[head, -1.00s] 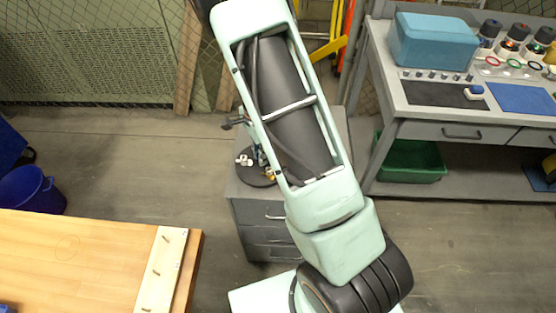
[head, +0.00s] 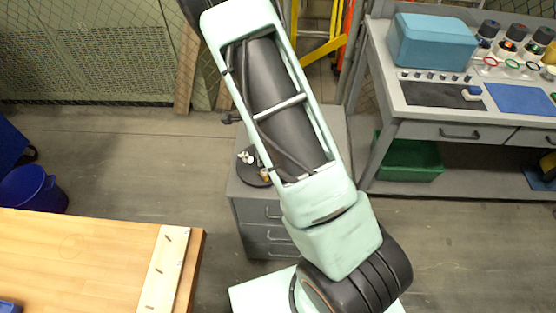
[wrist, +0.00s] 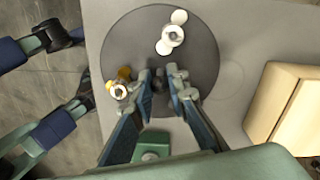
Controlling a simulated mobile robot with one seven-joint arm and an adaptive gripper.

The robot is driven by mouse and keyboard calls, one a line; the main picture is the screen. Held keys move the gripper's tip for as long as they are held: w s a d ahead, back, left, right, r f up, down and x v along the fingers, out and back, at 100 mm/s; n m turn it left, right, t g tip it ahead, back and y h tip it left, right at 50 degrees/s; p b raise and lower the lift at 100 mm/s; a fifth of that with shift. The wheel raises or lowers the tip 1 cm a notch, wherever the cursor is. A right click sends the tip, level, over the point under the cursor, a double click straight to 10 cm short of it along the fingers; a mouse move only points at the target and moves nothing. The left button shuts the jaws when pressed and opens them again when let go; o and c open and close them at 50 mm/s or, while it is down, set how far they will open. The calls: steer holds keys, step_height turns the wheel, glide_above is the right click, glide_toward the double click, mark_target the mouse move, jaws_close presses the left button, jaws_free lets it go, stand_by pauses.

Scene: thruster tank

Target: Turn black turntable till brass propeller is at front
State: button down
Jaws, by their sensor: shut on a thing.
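The black turntable (wrist: 200,50) is a round dark disc; in the head view its left edge (head: 247,176) shows beside my arm. A white propeller (wrist: 172,35) stands near its far edge in the wrist view. The brass propeller (wrist: 120,86) is at the disc's left edge, just left of my fingers; in the head view brass (head: 265,176) shows close to my arm. My gripper (wrist: 163,80) is low over the disc, its fingers closed around a dark part of the turntable. That part is mostly hidden by the fingers.
The turntable sits on a grey drawer cabinet (head: 259,212). A pale wooden block (wrist: 285,105) stands right of the disc in the wrist view. A wooden table (head: 80,260) is at front left, and a grey workbench (head: 420,120) at right.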

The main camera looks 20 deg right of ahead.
steer(key=shift+m+p, duration=0.7)
steer(key=shift+m, duration=0.7)
steer(key=shift+r+m, duration=0.1)
steer(key=shift+m, duration=0.3)
steer(key=shift+m+p, duration=0.6)
steer(key=shift+p, duration=0.05)
steer(key=shift+m+p, duration=0.35)
steer(key=shift+m, duration=0.65)
steer(key=shift+m+p, duration=1)
steer(key=shift+m, duration=0.5)
steer(key=c, duration=1.9)
jaws_free()
steer(key=shift+c, duration=0.2)
